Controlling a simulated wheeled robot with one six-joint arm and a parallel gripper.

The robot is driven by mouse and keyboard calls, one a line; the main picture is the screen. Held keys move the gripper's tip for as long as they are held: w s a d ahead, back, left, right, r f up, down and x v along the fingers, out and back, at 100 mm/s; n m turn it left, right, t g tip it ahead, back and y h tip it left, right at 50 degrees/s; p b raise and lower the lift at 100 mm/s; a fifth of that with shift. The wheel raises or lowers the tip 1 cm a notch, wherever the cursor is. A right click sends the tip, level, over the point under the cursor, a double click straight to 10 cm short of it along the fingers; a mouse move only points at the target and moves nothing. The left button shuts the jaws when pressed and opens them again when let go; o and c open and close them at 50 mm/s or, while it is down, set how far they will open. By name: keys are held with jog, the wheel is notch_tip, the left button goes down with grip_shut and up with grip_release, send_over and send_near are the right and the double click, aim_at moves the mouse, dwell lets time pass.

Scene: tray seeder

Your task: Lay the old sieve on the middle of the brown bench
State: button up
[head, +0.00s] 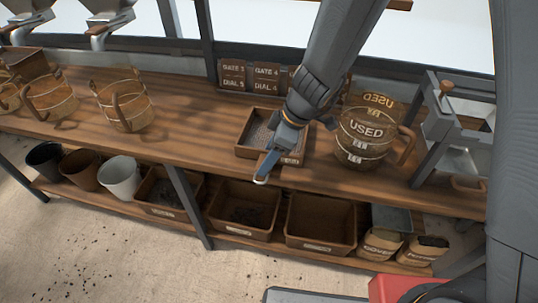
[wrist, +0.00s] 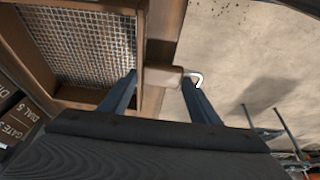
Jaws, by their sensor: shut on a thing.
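The old sieve (head: 243,151) is a square wooden frame with a wire mesh, over the brown bench (head: 190,125) near its front edge, right of the bench's middle. In the wrist view the sieve's mesh (wrist: 85,45) fills the upper left. My gripper (head: 268,168) is shut on the sieve's short wooden handle, which shows between the fingers (wrist: 165,95) in the wrist view. A pale hook at the handle's end sticks out past the bench's front edge. My arm hides part of the sieve's right side. I cannot tell whether its underside touches the bench.
A wooden bucket marked USED (head: 365,128) stands close right of the sieve, with a metal stand (head: 440,120) beyond. Label boards (head: 232,75) stand behind. Wooden buckets (head: 124,104) stand left; the bench between them and the sieve is clear. Bins (head: 318,222) and pots fill the lower shelf.

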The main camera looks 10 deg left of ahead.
jog(key=shift+f, duration=0.25)
jog(key=o, duration=1.2)
jog(key=shift+r, duration=0.1)
jog(key=shift+r, duration=0.1)
jog(key=b+v, duration=0.1)
jog(key=v, duration=1.1)
jog(key=s+d+f+m+h, duration=0.1)
jog(key=s+d+m, duration=0.1)
jog(key=d+m, duration=0.3)
jog(key=s+d+f+m+h, duration=0.1)
jog(key=s+d+m+h, duration=0.1)
jog(key=d+m, duration=0.4)
jog(key=s+d+f+m+h, duration=0.1)
jog(key=s+d+f+m, duration=0.1)
jog(key=d+m, duration=0.4)
jog(key=shift+s+d, duration=0.25)
jog(key=shift+d, duration=0.7)
jog(key=shift+s+d, duration=0.2)
jog(key=shift+d, duration=0.75)
jog(key=shift+s+d, duration=0.25)
jog(key=shift+d, duration=0.7)
